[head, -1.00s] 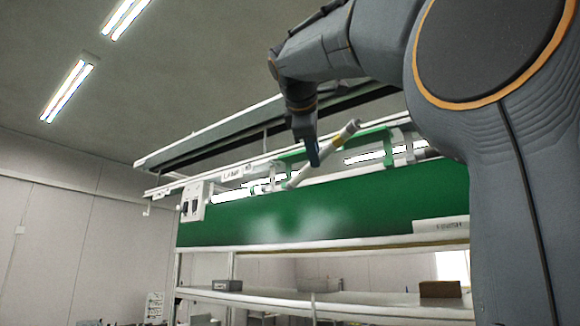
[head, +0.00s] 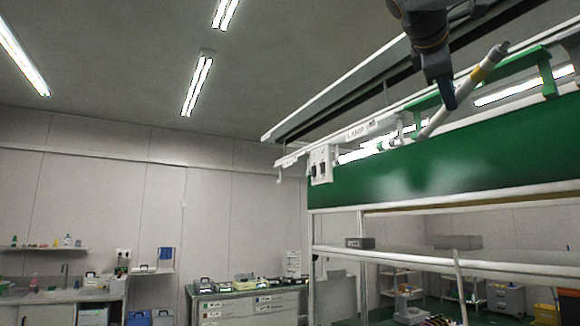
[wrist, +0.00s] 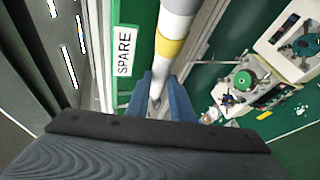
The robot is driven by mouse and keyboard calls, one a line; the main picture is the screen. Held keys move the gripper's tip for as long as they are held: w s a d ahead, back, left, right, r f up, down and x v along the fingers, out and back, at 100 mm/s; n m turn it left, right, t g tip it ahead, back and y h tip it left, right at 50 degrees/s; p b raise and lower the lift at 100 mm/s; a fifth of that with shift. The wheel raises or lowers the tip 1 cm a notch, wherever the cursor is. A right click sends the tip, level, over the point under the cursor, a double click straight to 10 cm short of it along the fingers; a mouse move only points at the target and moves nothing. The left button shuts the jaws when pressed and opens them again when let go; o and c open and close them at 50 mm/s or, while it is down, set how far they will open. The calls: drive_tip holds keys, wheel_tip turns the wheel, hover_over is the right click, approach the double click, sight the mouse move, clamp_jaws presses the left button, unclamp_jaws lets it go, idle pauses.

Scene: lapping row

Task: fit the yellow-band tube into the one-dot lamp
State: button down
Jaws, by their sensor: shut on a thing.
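The yellow-band tube (head: 462,95) is a white tube with a yellow ring near its upper end. It slants up to the right in the head view, in front of the green lamp row. My gripper (head: 448,103) is shut on it. In the wrist view, the tube (wrist: 176,14) rises from between the blue fingers (wrist: 163,92), its yellow band just beyond them. A white label reading LAMP (head: 370,128) sits on the rail left of my gripper; its marks are too small to tell which lamp it names.
Lit tubes (head: 520,86) glow along the row above the green panel (head: 440,163). A SPARE label (wrist: 124,50) is beside the tube in the wrist view. A white switch box (head: 321,164) is on the row's left end. A shelf (head: 430,255) runs below. Left of the row is open air.

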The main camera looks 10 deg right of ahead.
idle(0.4)
drive_tip(key=shift+w+d+p, duration=0.25)
drive_tip(key=shift+w+d, duration=0.15)
drive_tip(key=shift+d, duration=0.55)
drive_tip(key=shift+w+d+p, duration=0.3)
drive_tip(key=shift+w+d, duration=0.05)
drive_tip(key=shift+d, duration=0.55)
drive_tip(key=shift+w+d+p, duration=0.25)
drive_tip(key=shift+w+d, duration=0.15)
drive_tip(key=shift+d, duration=0.55)
drive_tip(key=shift+a, duration=0.1)
